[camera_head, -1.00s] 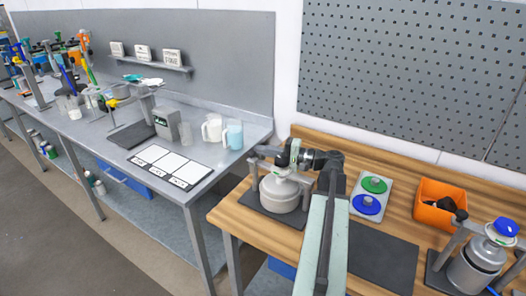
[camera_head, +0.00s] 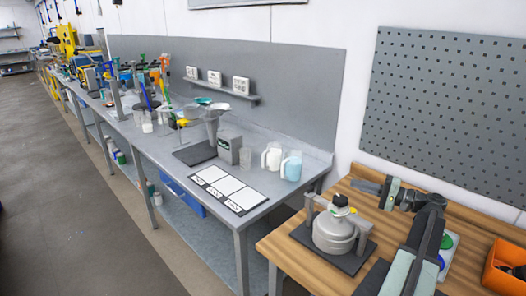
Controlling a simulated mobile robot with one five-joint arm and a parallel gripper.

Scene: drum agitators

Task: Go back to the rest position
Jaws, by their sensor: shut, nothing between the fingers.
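My gripper (camera_head: 362,186) is at the end of my arm, above the wooden bench and just behind the grey vessel. It points left and is shut, with nothing held. Its fingertips are small and dark in this view. The grey round vessel (camera_head: 334,238) with a black cap stands upright on a dark base plate (camera_head: 307,238), between two grey posts. The gripper appears apart from the vessel and its posts. My arm covers part of the bench to the right.
An orange bin (camera_head: 505,270) and a green lid (camera_head: 447,241) on a pale board are at the right, partly hidden or cut off. A grey bench (camera_head: 160,145) with two jugs, a white-panelled mat and several tools runs left. The perforated panel (camera_head: 450,110) hangs behind. Floor at left is clear.

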